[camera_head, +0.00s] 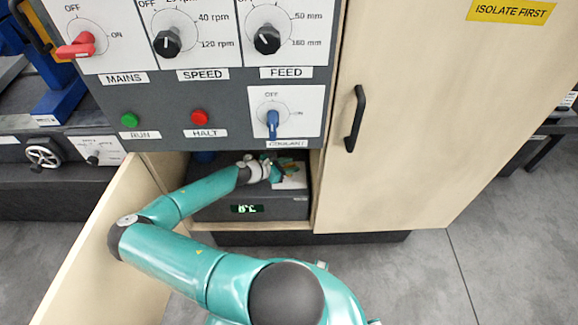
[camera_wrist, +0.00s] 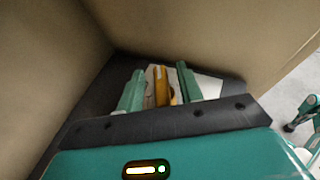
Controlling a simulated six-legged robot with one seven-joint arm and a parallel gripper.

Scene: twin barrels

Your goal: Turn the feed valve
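A yellow-orange handle (camera_wrist: 161,86) stands in front of a pale plate (camera_wrist: 208,86) in the wrist view; no label on it is readable, so I cannot tell whether it is the feed valve. My gripper's two teal fingers (camera_wrist: 160,88) are on either side of the handle, with a gap on each side, so the gripper is open. In the head view my gripper (camera_head: 277,170) reaches into the open lower compartment. The handle is hard to make out there. A black knob labelled FEED (camera_head: 267,40) is on the panel above.
The compartment holds a dark unit with a green display (camera_head: 247,209). An open wooden door (camera_head: 105,245) stands left of my arm; a closed door with a black handle (camera_head: 355,118) is on the right. The blue COOLANT switch (camera_head: 272,124) is just above the opening.

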